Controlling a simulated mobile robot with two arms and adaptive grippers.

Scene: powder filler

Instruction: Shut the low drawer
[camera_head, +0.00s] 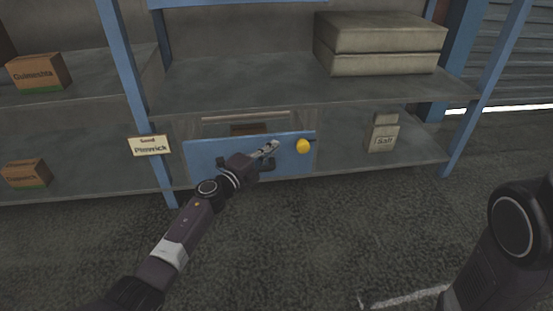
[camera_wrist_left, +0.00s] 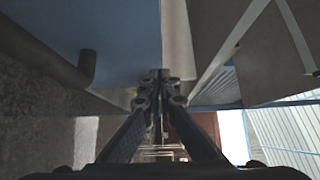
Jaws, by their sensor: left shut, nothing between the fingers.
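A dark handle (camera_head: 267,166) is partly hidden behind my left wrist; a dark bent bar, likely this handle, shows in the left wrist view (camera_wrist_left: 86,66). My left gripper (camera_head: 272,146) is shut and empty, at the drawer front left of the knob. I cannot tell whether it touches. My right gripper is out of view.
A "Pinwick" sign (camera_head: 149,146) hangs on the blue post at left. Cartons (camera_head: 38,72) stand on the left shelves, and large boxes (camera_head: 380,45) lie above. The floor in front (camera_head: 330,225) is mostly clear.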

